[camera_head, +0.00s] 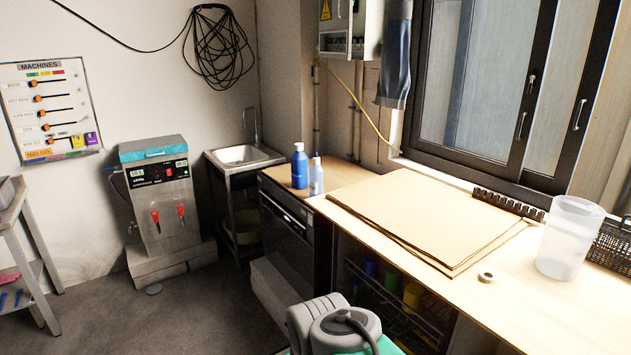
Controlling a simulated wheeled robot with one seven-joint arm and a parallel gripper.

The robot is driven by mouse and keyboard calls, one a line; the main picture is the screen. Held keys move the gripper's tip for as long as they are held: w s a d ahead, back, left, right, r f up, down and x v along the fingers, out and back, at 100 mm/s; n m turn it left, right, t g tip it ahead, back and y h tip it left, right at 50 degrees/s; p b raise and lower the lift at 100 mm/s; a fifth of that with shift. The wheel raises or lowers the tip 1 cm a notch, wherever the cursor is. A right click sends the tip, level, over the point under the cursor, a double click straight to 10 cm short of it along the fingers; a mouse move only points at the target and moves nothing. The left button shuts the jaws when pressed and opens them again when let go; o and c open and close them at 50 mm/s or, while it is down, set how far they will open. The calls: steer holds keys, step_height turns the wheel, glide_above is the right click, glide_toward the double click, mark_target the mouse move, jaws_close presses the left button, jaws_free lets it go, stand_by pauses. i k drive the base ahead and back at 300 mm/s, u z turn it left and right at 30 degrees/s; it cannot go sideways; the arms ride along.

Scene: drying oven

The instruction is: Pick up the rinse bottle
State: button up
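Two bottles stand upright, close together, on the wooden counter top beside the sink. One is a dark blue bottle (300,170) with a white cap. Grey rounded parts of my arm show at the bottom centre, well in front of the bottles. My gripper is not in view, and nothing is seen touching either bottle.
A dark front-panel appliance (286,222) sits under the bottles' counter, left of a long table (566,305). The table bears cardboard sheets (430,212), a tape roll (486,277) and a translucent container (569,238). A sink (243,156) stands behind left.

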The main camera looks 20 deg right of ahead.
mark_target(317, 172)
steer(key=u, duration=0.05)
steer(key=k, duration=0.5)
steer(key=u, duration=1.8)
steer(key=i, duration=3.1)
steer(key=z, duration=2)
steer(key=i, duration=2.3)
steer(key=z, duration=1.1)
